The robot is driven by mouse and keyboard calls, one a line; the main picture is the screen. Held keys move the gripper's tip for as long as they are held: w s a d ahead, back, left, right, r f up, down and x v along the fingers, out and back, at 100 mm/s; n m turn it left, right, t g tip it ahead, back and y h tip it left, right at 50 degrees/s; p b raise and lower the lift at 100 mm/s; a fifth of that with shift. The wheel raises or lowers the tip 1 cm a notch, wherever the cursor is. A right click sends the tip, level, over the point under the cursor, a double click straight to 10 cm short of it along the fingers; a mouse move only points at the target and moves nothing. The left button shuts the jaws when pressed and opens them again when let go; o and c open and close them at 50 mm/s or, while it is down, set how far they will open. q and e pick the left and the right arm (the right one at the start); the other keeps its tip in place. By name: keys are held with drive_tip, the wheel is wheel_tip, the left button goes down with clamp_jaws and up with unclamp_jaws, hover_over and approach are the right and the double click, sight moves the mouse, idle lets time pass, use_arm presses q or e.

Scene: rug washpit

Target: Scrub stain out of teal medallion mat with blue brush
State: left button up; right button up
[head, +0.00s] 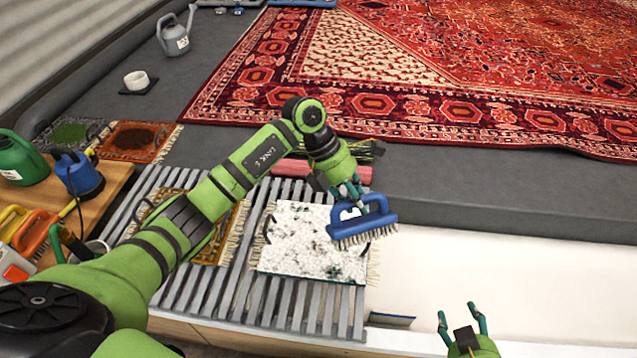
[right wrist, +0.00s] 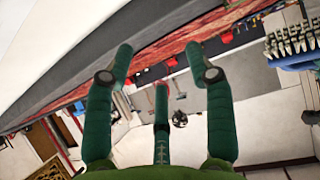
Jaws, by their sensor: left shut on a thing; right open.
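A mat (head: 315,241) lies on the grey slatted rack, its face largely covered in white foam with dark greenish patches. A thin teal edge and pale fringe show, and its medallion is hidden. My left gripper (head: 347,194) is shut on the handle of the blue brush (head: 362,222). The brush is over the mat's right edge, bristles down; I cannot tell whether they touch it. The brush also shows in the right wrist view (right wrist: 295,58). My right gripper (head: 463,322) is open and empty at the lower right, apart from the mat; its fingers show in the right wrist view (right wrist: 160,80).
Slats (head: 333,312) carry another brown mat (head: 212,250) left of the foamy one. A red rug (head: 440,80) lies behind.

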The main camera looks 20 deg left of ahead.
drive_tip(key=s+d+f+g+h+p, duration=0.25)
drive_tip(key=s+d+f+g, duration=0.25)
drive_tip(key=s+f+g, duration=0.6)
wheel_tip(320, 180, up, 8)
drive_tip(key=s+t+b, duration=0.2)
drive_tip(key=t+b, duration=0.1)
use_arm(q)
drive_tip(key=w+a+f+n+t+b, duration=0.1)
drive_tip(key=a+f+n+t, duration=0.5)
drive_tip(key=n, duration=0.7)
drive_tip(key=shift+a+f+y+b, duration=0.4)
drive_tip(key=shift+a+f+b, duration=0.05)
drive_tip(key=shift+a+f, duration=0.95)
use_arm(e)
drive_tip(key=w+a+r+t+y, duration=0.2)
drive_tip(key=w+a+r+t, duration=0.2)
drive_tip(key=w+r+t, duration=0.3)
drive_tip(key=shift+w+r+t, duration=0.3)
drive_tip(key=shift+w+r, duration=0.5)
drive_tip(key=shift+w, duration=0.8)
